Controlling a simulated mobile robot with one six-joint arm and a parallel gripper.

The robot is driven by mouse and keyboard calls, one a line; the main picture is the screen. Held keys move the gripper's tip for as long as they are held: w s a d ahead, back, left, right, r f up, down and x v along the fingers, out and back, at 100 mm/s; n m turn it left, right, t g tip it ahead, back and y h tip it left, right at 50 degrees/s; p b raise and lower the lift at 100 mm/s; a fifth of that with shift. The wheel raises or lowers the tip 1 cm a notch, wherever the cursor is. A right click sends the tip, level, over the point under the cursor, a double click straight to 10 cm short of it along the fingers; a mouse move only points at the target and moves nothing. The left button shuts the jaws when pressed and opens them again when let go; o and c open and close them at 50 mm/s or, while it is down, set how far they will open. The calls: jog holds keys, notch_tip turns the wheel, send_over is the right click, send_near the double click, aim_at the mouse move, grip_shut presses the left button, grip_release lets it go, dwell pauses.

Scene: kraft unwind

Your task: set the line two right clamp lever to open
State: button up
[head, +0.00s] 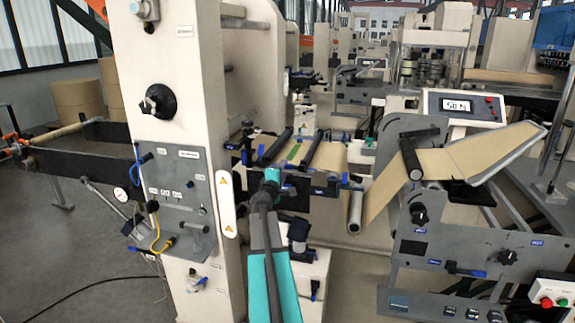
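My arm rises from the bottom centre, with teal and dark links. Its far end, where my gripper (268,183) is, lies in front of the web table between the rollers. The fingers are too small and foreshortened to show whether they are open or shut. Several blue-handled levers are in view, and their labels are too small to read. One blue lever (345,181) is at the right end of the web table, just right of my gripper. Another blue lever (233,146) is at its left end. I cannot tell which is the line two right clamp lever.
A cream machine column (180,60) with a grey control panel (170,190) stands close on the left. Open floor lies far left.

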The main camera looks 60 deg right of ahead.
jog(key=shift+p+x, duration=0.5)
jog(key=shift+x, duration=1.6)
